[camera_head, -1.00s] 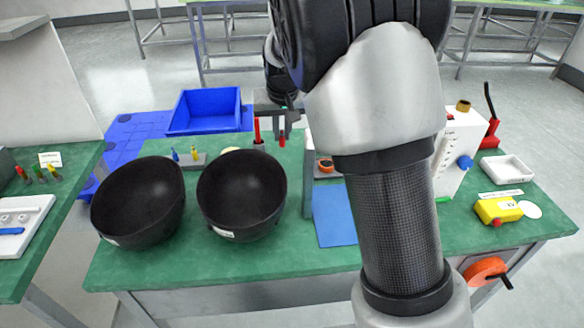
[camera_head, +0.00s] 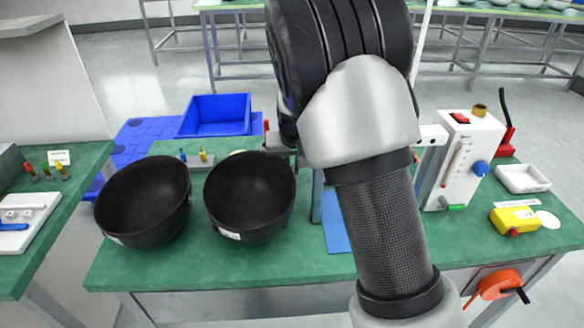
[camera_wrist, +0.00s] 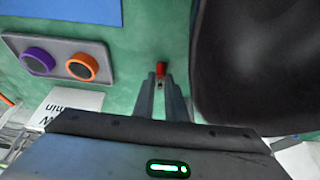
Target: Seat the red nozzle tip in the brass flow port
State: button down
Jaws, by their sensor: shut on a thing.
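In the wrist view my gripper (camera_wrist: 161,82) is shut on the red nozzle tip (camera_wrist: 161,68), whose red end shows between the fingertips over the green bench. How far it stands above the bench I cannot tell. In the head view my arm and a black bowl hide most of my gripper and the nozzle tip. A brass-coloured fitting (camera_head: 479,109) sits on top of the white meter box (camera_head: 464,160) at the right; it looks like the brass flow port. My gripper is well to its left.
Two black bowls (camera_head: 143,202) (camera_head: 249,200) stand at the front left; one is close beside my fingers in the wrist view (camera_wrist: 255,55). A grey plate with purple (camera_wrist: 38,61) and orange (camera_wrist: 81,67) rings lies on the other side. A blue bin (camera_head: 214,115) stands behind.

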jog(key=shift+f, duration=0.15)
jog(key=c, duration=2.1)
grip_release()
